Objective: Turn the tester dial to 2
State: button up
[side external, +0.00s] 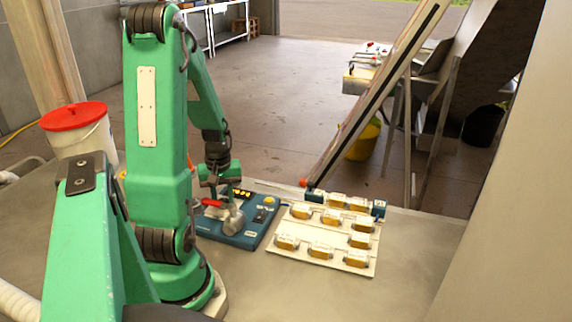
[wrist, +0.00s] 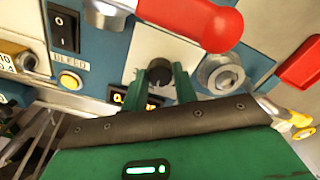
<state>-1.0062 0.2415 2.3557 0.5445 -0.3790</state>
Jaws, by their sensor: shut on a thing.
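The tester (side external: 262,222) is a blue box on the bench in the side view; its blue panel (wrist: 110,45) fills much of the wrist view. The dial (wrist: 159,70) is a dark round knob on a pale plate. My gripper (wrist: 165,78) has its green fingers shut on it. In the side view my gripper (side external: 222,188) is down over the tester, and I cannot make out the dial there. The dial's numbers and pointer are not readable. A display (wrist: 130,100) with yellow digits is partly hidden behind my finger.
A red-handled lever (wrist: 195,22) lies close above the dial. A metal fitting (wrist: 222,72) is to its right. A rocker switch (wrist: 62,30) and a yellow button (wrist: 70,80) are at left. A pale tray (side external: 305,232) with several gold blocks lies beside the tester.

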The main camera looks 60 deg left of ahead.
aim_at(224, 200)
jog(key=shift+m, duration=0.4)
jog(key=o, duration=1)
jog(key=shift+c, duration=0.2)
jog(key=shift+r, duration=0.1)
jog(key=shift+r, duration=3.85)
